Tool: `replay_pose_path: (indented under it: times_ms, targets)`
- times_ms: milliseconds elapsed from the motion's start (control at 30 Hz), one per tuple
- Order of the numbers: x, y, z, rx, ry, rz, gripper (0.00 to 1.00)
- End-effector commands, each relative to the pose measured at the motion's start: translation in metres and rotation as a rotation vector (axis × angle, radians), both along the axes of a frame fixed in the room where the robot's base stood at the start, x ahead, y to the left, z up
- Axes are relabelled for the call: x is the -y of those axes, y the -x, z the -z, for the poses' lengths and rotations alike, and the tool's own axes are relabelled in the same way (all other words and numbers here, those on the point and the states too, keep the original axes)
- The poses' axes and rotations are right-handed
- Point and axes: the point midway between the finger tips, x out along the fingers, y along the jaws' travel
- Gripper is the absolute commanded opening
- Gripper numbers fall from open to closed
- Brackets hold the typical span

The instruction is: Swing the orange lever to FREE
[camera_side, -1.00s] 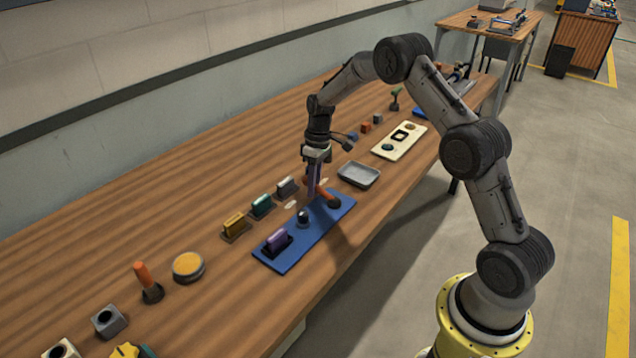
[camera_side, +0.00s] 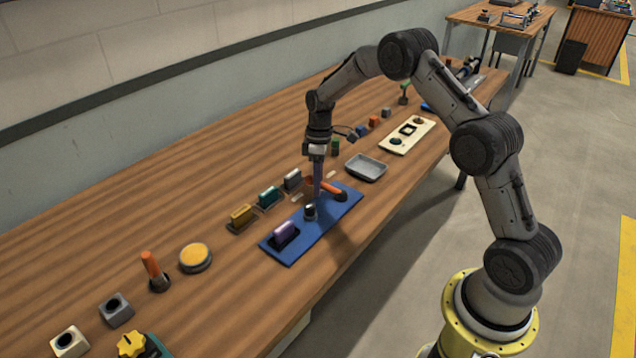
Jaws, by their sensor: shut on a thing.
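The blue plate (camera_side: 328,222) lies on the bench and carries the orange lever (camera_side: 331,187), a small dark knob (camera_side: 310,212) and a purple block (camera_side: 284,233). The lever leans left from its dark pivot at the plate's right end. My gripper (camera_side: 316,203) points down at the lever and appears shut on it, crossing in front of its left part. The fingertips are close to the dark knob; I cannot tell whether they touch it. Any FREE marking is too small to read.
Yellow, teal and grey blocks (camera_side: 242,216) stand behind the plate. A grey tray (camera_side: 366,169) and a cream panel (camera_side: 407,136) lie to the right. Another orange lever (camera_side: 152,268) stands upright at the left beside a round yellow button (camera_side: 195,258). The back of the bench is clear.

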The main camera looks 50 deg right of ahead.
Motion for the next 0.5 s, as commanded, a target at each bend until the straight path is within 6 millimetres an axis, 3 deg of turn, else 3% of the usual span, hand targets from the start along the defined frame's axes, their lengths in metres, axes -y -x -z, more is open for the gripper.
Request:
replay_pose_path:
  times_ms: [100,133,300,500]
  targets:
    - [-0.0004,-0.0007,-0.0011,0.002,-0.001,0.001,0.0]
    - [-0.0004,-0.0007,-0.0011,0.002,-0.001,0.001,0.24]
    - [-0.0003,-0.0005,-0.0008,0.001,-0.001,0.002,0.52]
    - [-0.0001,-0.0003,-0.0004,0.001,0.0,0.002,0.52]
